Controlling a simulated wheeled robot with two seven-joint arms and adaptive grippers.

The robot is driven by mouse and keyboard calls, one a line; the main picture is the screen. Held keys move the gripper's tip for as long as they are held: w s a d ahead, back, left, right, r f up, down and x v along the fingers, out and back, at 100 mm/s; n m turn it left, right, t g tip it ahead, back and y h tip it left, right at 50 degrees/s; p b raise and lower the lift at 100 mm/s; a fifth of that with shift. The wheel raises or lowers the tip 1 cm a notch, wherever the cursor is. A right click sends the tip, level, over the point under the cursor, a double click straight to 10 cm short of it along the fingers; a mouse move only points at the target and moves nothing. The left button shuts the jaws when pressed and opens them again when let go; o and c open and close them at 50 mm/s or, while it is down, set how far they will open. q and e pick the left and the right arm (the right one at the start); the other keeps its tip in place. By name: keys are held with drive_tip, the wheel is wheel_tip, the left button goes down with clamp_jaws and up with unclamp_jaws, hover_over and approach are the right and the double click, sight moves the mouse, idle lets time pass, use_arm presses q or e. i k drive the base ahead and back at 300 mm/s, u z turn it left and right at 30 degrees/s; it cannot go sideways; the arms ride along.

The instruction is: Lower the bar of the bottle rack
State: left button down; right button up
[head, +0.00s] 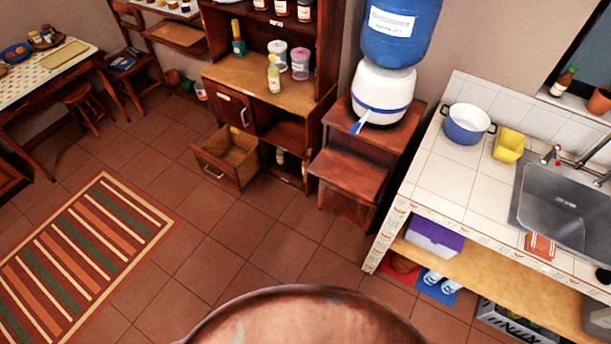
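I cannot make out a bottle rack or its bar for certain. A dark wooden cabinet (222,104) stands at the back, left of centre. A pale bottle (280,157) shows in its shaded lower opening, and I cannot tell whether a rack holds it. A yellowish bottle (273,78) stands on the cabinet's counter, and a green one (237,44) stands behind it. Neither of my grippers is in view.
An open drawer (226,159) juts from the cabinet. A stepped wooden stand (348,172) bears a water dispenser (383,94). A tiled sink counter (468,184) is at right. A round brown surface (300,318) fills the bottom centre. Tiled floor between is clear.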

sight(307, 159)
drive_tip(key=z, duration=0.7)
drive_tip(key=i, duration=0.65)
drive_tip(key=u, duration=0.35)
